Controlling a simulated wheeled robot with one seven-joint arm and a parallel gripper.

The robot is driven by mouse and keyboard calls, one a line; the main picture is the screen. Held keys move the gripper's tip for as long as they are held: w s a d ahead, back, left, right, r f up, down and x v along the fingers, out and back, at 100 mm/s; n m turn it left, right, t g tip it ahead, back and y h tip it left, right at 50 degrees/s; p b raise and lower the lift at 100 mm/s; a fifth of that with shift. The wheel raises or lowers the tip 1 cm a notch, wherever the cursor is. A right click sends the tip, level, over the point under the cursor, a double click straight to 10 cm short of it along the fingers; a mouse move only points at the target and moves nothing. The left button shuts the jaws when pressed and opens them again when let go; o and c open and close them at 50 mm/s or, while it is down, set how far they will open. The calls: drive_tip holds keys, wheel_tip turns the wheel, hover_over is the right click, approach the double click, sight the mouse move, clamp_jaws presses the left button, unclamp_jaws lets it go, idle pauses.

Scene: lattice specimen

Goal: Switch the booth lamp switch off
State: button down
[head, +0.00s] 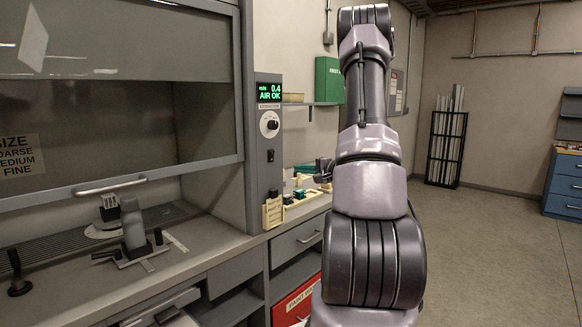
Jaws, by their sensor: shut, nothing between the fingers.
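The control panel (268,185) is a grey upright post at the right side of the booth. A small black rocker switch (270,156), which looks like the booth lamp switch, sits on it below a round dial (269,124). Its on or off position is too small to tell. My gripper (319,171) shows as a small dark shape just left of my arm, over the side counter. It is shut and holds nothing. It is to the right of the switch and apart from it in the picture. My arm hides part of it.
A green display (269,92) reads "AIR OK". A tan tag holder (272,212) sits low on the panel. The booth's glass sash (90,120) is partly raised over a stand (133,230). Small items lie on the side counter. Floor (490,250) at right is clear.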

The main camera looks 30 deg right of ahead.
drive_tip(key=shift+s+d+f, duration=0.1)
drive_tip(key=shift+s+d, duration=0.1)
drive_tip(key=shift+s, duration=0.35)
drive_tip(key=shift+s+d+f, duration=0.1)
drive_tip(key=shift+s+d, duration=0.1)
drive_tip(key=shift+s, duration=0.3)
drive_tip(key=s+a+r+n+g+y, duration=0.2)
drive_tip(key=s+a+r+g, duration=0.1)
drive_tip(key=a, duration=0.4)
drive_tip(key=s+a+r+n+g+y, duration=0.1)
drive_tip(key=s+a+r+n+g, duration=0.2)
drive_tip(key=a, duration=0.4)
drive_tip(key=s+a+r+n+g+y, duration=0.1)
drive_tip(key=s+a+r+g+y, duration=0.2)
drive_tip(key=a, duration=0.4)
drive_tip(key=s+a+r+n+h, duration=0.2)
drive_tip(key=s+r+h, duration=0.1)
drive_tip(key=s, duration=0.6)
drive_tip(key=s+a+r+n+h, duration=0.2)
drive_tip(key=s+r+h, duration=0.2)
drive_tip(key=s, duration=0.5)
drive_tip(key=shift+s+h, duration=0.25)
drive_tip(key=shift+h, duration=0.85)
